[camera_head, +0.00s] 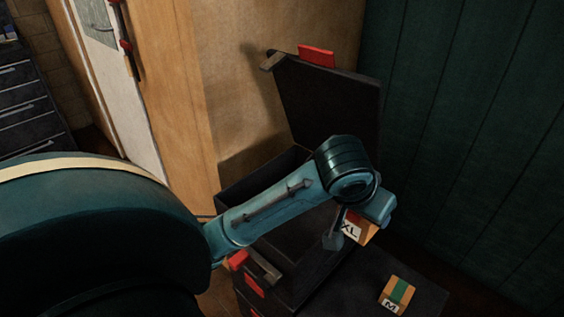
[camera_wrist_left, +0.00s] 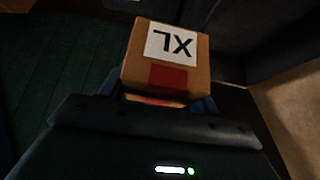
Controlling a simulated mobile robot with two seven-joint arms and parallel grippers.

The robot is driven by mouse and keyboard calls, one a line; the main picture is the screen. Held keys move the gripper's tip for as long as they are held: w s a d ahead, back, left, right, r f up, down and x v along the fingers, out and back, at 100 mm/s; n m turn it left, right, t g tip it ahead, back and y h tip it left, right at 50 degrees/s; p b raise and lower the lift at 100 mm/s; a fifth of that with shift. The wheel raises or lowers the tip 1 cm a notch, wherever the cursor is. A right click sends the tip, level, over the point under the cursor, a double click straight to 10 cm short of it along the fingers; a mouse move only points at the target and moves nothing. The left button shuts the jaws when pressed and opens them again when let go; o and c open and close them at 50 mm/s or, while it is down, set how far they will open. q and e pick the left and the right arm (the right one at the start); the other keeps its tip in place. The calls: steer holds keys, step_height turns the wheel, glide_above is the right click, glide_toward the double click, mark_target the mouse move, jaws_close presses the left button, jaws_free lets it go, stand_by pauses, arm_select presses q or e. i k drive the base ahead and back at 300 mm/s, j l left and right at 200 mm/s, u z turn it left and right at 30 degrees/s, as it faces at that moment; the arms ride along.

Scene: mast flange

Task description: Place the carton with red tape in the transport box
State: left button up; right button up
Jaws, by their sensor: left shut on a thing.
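The carton with red tape (camera_wrist_left: 165,72) is an orange-brown block with a white XL label and a red patch. It also shows in the head view (camera_head: 359,233), partly hidden by my wrist. My left gripper (camera_head: 347,232) is shut on it. The transport box (camera_head: 292,246) is dark, with its lid (camera_head: 330,105) standing open at the back. The carton is at the box's right side in the head view; I cannot tell its height over the rim. My forearm hides much of the box opening. My right gripper is not in view.
A smaller carton with green tape and an M label (camera_head: 397,291) sits on a dark surface (camera_head: 427,297) at the lower right. A green panelled wall (camera_head: 460,120) stands to the right. A wooden panel (camera_head: 165,90) and dark drawers (camera_head: 30,105) are to the left.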

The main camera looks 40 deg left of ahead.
mark_target(294, 235)
steer(key=j+z, duration=0.2)
steer(key=j, duration=0.65)
steer(key=k+j+z, duration=0.1)
steer(key=j+z, duration=0.15)
steer(key=j, duration=0.6)
